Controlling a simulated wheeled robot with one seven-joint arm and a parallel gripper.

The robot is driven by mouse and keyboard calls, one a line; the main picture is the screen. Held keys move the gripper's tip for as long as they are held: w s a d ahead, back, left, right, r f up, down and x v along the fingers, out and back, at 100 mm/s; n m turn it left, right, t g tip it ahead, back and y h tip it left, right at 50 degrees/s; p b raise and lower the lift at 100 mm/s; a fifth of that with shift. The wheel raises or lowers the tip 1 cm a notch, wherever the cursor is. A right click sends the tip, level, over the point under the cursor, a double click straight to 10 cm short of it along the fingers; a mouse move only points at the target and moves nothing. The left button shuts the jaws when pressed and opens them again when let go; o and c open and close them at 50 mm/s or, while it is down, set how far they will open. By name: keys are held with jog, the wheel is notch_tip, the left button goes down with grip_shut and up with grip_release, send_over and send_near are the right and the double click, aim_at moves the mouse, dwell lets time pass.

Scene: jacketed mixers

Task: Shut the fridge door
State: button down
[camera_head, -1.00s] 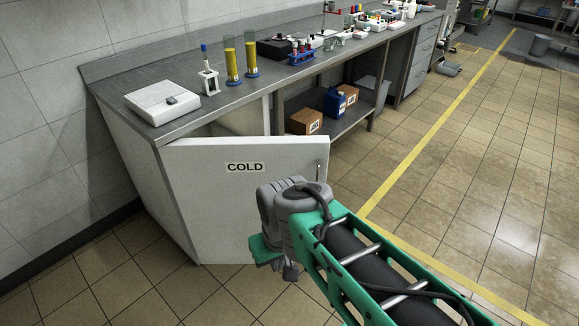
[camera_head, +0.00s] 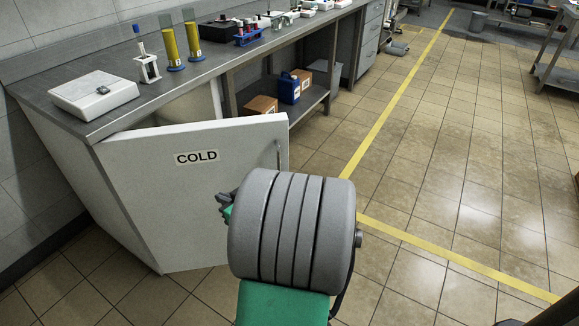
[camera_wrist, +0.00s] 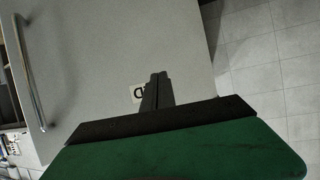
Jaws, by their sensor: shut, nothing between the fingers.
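The white fridge door (camera_head: 150,200), marked COLD, stands ajar under the left end of the bench, with a gap at its top showing the pale inside (camera_head: 188,106). Its upright metal handle (camera_head: 279,157) is near the door's right edge; the handle also shows in the wrist view (camera_wrist: 29,75) at the left. My gripper (camera_wrist: 159,76) is shut and empty, pointing at the outer face of the door near the label. I cannot tell whether it touches. In the head view my arm hides most of the gripper and the door's lower right part.
The bench top (camera_head: 118,122) holds a white scale (camera_head: 92,94), yellow cylinders (camera_head: 193,42) and other lab ware. Boxes (camera_head: 262,106) and a blue jug (camera_head: 289,88) sit on a low shelf right of the fridge. Tiled floor (camera_head: 430,160) to the right is clear.

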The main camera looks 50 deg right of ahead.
jog(key=s+d+m+h+b, duration=0.2)
jog(key=s+d+m+h, duration=0.5)
jog(key=s+d+h, duration=0.75)
jog(key=w+d+y+p, duration=0.1)
jog(key=w+d+y, duration=0.3)
jog(key=w+d, duration=0.7)
jog(key=shift+w+d+r, duration=0.15)
jog(key=shift+w+d, duration=0.05)
jog(key=shift+d, duration=0.05)
jog(key=shift+d, duration=0.1)
jog(key=shift+w, duration=0.1)
